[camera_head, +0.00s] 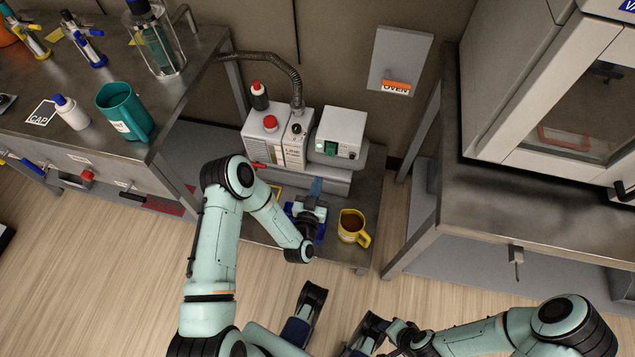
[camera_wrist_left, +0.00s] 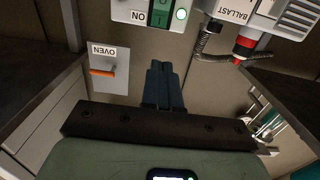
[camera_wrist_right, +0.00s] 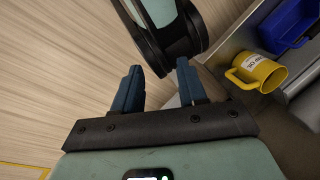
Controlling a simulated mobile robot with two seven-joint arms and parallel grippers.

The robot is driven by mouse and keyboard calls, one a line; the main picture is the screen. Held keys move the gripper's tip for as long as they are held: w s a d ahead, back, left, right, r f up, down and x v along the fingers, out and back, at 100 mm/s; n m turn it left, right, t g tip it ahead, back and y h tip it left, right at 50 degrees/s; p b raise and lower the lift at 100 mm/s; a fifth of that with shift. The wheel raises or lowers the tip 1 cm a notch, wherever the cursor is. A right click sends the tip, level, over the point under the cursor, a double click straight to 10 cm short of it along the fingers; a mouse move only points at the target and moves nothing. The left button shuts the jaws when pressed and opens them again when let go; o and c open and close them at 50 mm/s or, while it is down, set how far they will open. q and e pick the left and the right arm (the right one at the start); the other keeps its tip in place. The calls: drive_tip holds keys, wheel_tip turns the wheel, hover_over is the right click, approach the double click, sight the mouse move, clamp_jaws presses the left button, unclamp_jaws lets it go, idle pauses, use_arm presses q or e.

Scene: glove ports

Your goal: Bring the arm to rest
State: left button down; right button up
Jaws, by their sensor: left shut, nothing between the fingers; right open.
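My left gripper (camera_head: 316,187) reaches over the low shelf in front of the white pump unit. In the left wrist view its two dark blue fingers (camera_wrist_left: 161,66) are together with nothing between them. My right arm comes in at the bottom right of the head view. In the right wrist view my right gripper (camera_wrist_right: 157,75) has its fingers apart and is empty, above the wood floor and one of my own links. A yellow mug (camera_head: 350,226) with brown contents stands on the low shelf to the right of the left gripper.
The pump unit (camera_head: 282,138) and a box with a green switch (camera_head: 340,133) stand behind the left gripper. A blue bin (camera_wrist_right: 288,25) lies partly under it. A left bench holds a teal mug (camera_head: 125,110). An oven (camera_head: 560,100) stands right. The floor (camera_head: 110,270) is clear in front.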

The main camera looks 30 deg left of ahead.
idle(0.3)
use_arm(q)
drive_tip(key=s+d+f+g+h+p, duration=0.2)
drive_tip(key=s+d+g+h+p, duration=0.45)
drive_tip(key=s+g+p, duration=0.45)
drive_tip(key=s+d+r+g+p, duration=0.1)
drive_tip(key=s+g, duration=0.1)
drive_tip(key=s, duration=0.4)
drive_tip(key=s+d+r+g+h+p, duration=0.1)
drive_tip(key=s+r+g+p, duration=0.1)
drive_tip(key=s, duration=0.4)
drive_tip(key=s+d+r+n+g+p, duration=0.1)
drive_tip(key=s+g+p, duration=0.1)
drive_tip(key=s, duration=0.4)
drive_tip(key=shift+s+d+r+g, duration=0.2)
drive_tip(key=shift+d+r+g, duration=0.1)
drive_tip(key=shift+d+g, duration=0.15)
use_arm(e)
drive_tip(key=s+a+r+g, duration=0.1)
drive_tip(key=r, duration=0.7)
drive_tip(key=s+r+g, duration=0.1)
drive_tip(key=s+r, duration=0.1)
drive_tip(key=r, duration=0.6)
drive_tip(key=shift+s+a+y, duration=0.3)
drive_tip(key=shift+a, duration=0.1)
use_arm(q)
drive_tip(key=shift+a, duration=0.1)
use_arm(e)
drive_tip(key=shift+w+a+n, duration=0.1)
drive_tip(key=shift+n, duration=0.2)
